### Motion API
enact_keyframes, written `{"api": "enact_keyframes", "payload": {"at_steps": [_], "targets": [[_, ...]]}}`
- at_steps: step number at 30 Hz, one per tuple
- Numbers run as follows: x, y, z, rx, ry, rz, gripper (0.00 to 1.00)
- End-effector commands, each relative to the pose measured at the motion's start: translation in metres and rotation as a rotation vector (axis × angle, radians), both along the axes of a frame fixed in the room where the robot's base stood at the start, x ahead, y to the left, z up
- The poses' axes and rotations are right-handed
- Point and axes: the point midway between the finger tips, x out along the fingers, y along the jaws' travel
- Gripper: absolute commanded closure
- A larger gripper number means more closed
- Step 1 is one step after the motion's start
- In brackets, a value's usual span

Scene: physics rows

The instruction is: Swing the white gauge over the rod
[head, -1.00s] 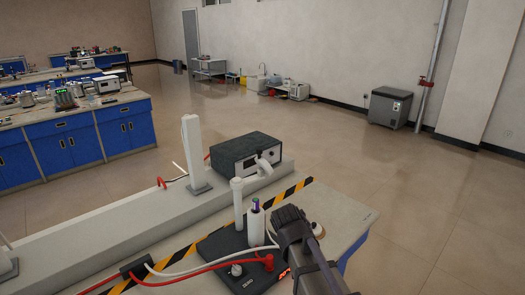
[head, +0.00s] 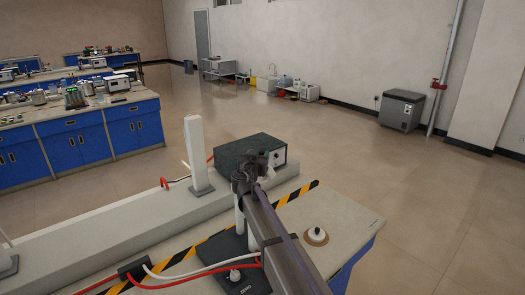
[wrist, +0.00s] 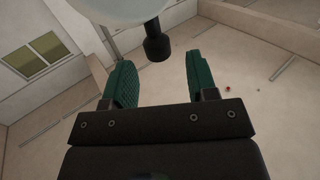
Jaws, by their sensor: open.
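The white gauge shows in the wrist view as a pale rounded body (wrist: 125,8) at the top edge, with a short dark stem (wrist: 156,42) pointing down between my fingers. In the head view only a small pale part of it (head: 275,158) shows beside my gripper (head: 246,172). My gripper is open, its green fingers (wrist: 158,64) on either side of the stem, with gaps on both sides. A white upright post (head: 239,215) stands under my gripper on a dark base (head: 238,272). The rod is hidden behind my arm in the head view.
A dark instrument box (head: 262,150) stands just behind my gripper. A white column (head: 196,155) stands to the left. Red and white cables (head: 190,283) cross the front.

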Motion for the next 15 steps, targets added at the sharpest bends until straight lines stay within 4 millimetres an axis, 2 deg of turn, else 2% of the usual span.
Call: {"api": "enact_keyframes", "payload": {"at_steps": [1, 6, 9, 15], "targets": [[0.017, -0.001, 0.0, 0.0, 0.0, -0.002, 0.47], [0.048, -0.008, 0.0, 0.0, 0.001, -0.002, 0.47], [0.054, -0.009, 0.0, -0.001, 0.001, -0.001, 0.47], [0.053, -0.009, 0.0, -0.001, 0.001, 0.0, 0.47]]}}
